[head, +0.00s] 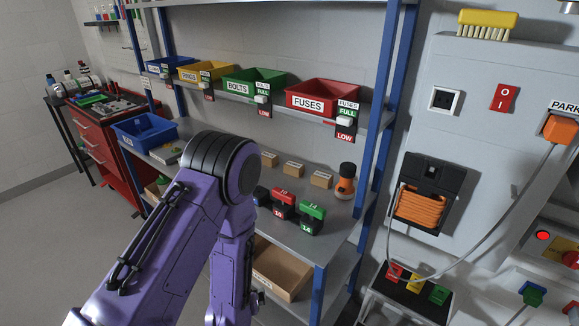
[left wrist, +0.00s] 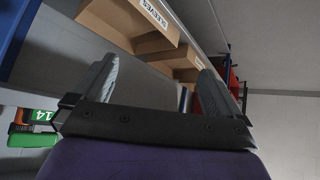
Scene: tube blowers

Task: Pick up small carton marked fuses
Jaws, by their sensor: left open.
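Three small brown cartons sit in a row on the middle shelf in the head view: a left one (head: 268,159), a middle one (head: 293,168) and a right one (head: 321,179). Their markings are too small to read there, so I cannot tell which is marked fuses. In the left wrist view, brown cartons show beyond my left gripper (left wrist: 157,66); the nearest (left wrist: 128,20) bears an inverted label that seems to read SLEEVES. That gripper is open, with nothing between its fingers. In the head view it is largely hidden behind my purple arm. My right gripper is not in view.
A red bin labelled FUSES (head: 322,95) stands on the upper shelf (head: 376,118). Red (head: 284,203) and green (head: 311,217) battery packs and an orange-black bottle (head: 345,180) stand near the cartons. A blue upright (head: 385,110) edges the rack. A larger cardboard box (head: 285,268) sits below.

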